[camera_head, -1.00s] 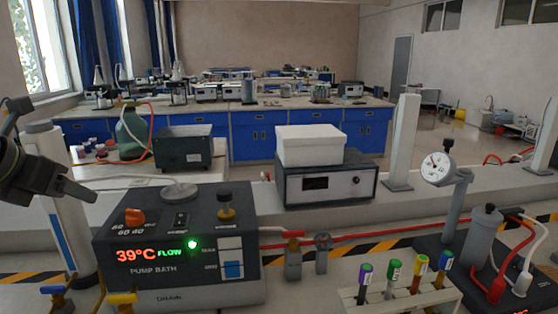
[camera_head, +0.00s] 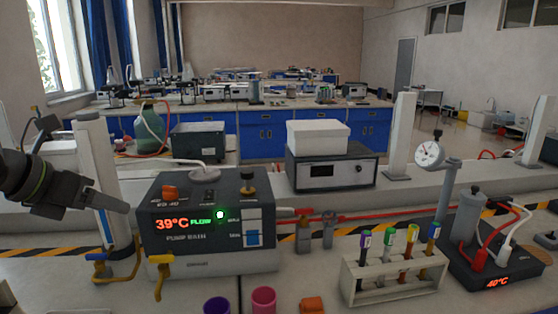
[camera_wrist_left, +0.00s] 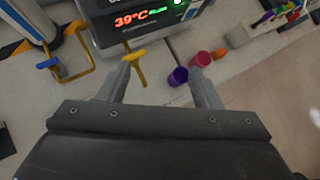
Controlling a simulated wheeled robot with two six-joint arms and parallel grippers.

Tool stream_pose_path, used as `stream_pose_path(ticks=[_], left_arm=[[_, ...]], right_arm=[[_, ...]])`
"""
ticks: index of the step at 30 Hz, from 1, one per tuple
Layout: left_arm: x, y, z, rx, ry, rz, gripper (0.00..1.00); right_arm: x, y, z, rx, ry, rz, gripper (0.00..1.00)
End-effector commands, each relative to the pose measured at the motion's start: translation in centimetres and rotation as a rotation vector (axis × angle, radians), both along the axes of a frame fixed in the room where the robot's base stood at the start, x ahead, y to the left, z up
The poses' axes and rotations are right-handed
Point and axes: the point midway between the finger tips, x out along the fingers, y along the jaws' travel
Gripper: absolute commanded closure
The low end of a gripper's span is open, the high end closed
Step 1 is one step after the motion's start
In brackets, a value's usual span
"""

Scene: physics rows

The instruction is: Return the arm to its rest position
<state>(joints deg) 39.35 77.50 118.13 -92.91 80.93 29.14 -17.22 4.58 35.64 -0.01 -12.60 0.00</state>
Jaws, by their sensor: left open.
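My left arm comes in from the left edge in the head view, and its dark gripper (camera_head: 122,206) hangs in the air left of the pump bath (camera_head: 206,222), in front of a white column (camera_head: 97,170). In the left wrist view, the gripper (camera_wrist_left: 160,85) has its two grey fingers spread apart with nothing held between them. Beyond the fingers lie a yellow valve handle (camera_wrist_left: 135,58), a purple cup (camera_wrist_left: 178,76) and a pink cup (camera_wrist_left: 201,60). My right gripper is in neither view.
A rack of capped tubes (camera_head: 395,275) stands right of the pump bath. A gauge on a post (camera_head: 430,155) and a device reading 40°C (camera_head: 498,265) stand farther right. Yellow and blue valve handles (camera_head: 100,268) are at the lower left. The front bench between bath and rack is partly clear.

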Motion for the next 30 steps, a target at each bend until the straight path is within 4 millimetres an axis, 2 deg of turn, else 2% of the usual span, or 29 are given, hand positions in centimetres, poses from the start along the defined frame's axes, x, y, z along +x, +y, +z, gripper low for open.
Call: stream_pose_path(ticks=[5, 11, 15, 18, 23, 26, 30], left_arm=[[0.0, -3.6, -1.7, -0.147, -0.006, -0.115, 0.41], [-0.7, -8.6, -3.1, -0.416, -0.026, -0.253, 0.41], [-1.8, -12.1, -3.2, -0.734, -0.054, -0.328, 0.41], [-2.5, -13.2, -2.6, -0.984, -0.082, -0.33, 0.41], [-2.6, -12.4, -2.0, -1.383, -0.135, -0.228, 0.41], [-2.3, -10.5, -2.4, -1.617, -0.167, -0.1, 0.41], [-1.8, -6.6, -5.0, -1.91, -0.21, 0.164, 0.41]], right_arm=[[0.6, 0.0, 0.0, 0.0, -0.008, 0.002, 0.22], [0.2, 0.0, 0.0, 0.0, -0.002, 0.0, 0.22], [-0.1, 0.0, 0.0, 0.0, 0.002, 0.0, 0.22], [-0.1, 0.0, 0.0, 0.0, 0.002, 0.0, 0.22], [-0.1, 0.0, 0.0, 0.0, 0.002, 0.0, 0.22], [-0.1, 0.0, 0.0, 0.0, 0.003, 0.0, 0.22], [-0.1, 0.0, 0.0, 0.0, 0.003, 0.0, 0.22]])
